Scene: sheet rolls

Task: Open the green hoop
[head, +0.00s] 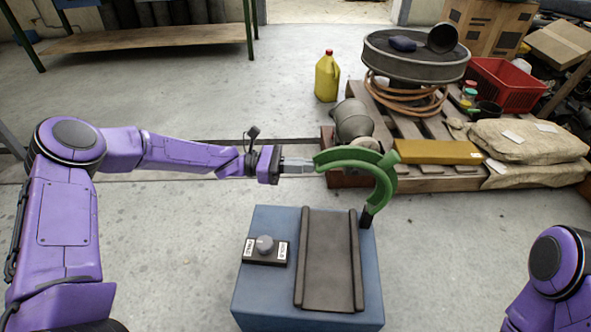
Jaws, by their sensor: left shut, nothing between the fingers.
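The green hoop (372,166) is a thick curved arc at the back right of a blue box (262,222). Its lower end meets a small black bracket (366,217) at the box's back right corner. The arc stands raised and curves up and to the left, clear of the dark trough (328,262) on the box top. My left gripper (312,165) is shut and empty, its tips at the hoop's free left end; whether they touch cannot be told. Of my right arm only a purple part shows at the lower right; its gripper is out of view.
A black panel with a grey knob (265,244) and two white labels sits on the box's left. Behind are a wooden pallet (423,184) with sacks and a yellow block (437,151), and a yellow jug (327,77). Floor left of the box is clear.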

